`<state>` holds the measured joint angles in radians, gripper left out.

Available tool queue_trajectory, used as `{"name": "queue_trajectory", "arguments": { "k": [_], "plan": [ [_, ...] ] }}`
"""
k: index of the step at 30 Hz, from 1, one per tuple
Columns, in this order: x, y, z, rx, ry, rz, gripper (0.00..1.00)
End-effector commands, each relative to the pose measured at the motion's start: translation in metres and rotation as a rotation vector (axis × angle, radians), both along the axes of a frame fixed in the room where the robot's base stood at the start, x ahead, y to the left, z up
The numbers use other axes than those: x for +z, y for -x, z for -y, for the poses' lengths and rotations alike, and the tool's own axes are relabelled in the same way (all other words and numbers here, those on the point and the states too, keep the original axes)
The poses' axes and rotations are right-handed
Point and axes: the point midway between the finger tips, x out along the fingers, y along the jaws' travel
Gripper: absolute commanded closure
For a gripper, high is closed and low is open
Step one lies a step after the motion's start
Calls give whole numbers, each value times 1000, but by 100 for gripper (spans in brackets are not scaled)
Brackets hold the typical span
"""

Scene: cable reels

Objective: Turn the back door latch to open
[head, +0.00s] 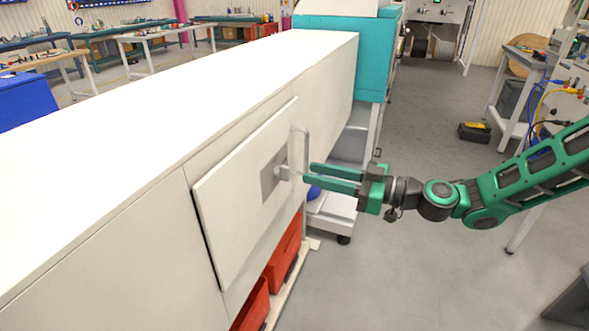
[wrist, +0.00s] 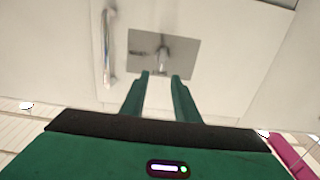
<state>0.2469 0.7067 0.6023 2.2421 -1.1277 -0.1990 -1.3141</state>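The white door panel (head: 243,190) sits on the side of a long white cabinet. A grey square plate with the latch (head: 284,172) is near the door's right edge; the latch also shows in the wrist view (wrist: 162,55) as a small metal piece on the plate. A vertical bar handle (head: 306,146) stands to the right of the latch; in the wrist view it is on the left (wrist: 109,45). My green gripper (head: 312,175) points at the latch from the right. Its two fingers are apart with nothing between them, and the tips are just short of the latch.
Red bins (head: 283,255) sit under the cabinet. A teal machine housing (head: 335,45) stands at the cabinet's far end, with a white wheeled stand (head: 335,208) below it. The grey floor (head: 400,275) right of the cabinet is open.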

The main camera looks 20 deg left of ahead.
Motion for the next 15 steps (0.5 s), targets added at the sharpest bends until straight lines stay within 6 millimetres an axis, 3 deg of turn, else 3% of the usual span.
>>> {"name": "queue_trajectory", "arguments": {
  "k": [6,15],
  "plan": [
    [0,-2,-39,4,0,0,72],
    [0,-5,-65,1,2,1,72]
  ]
}}
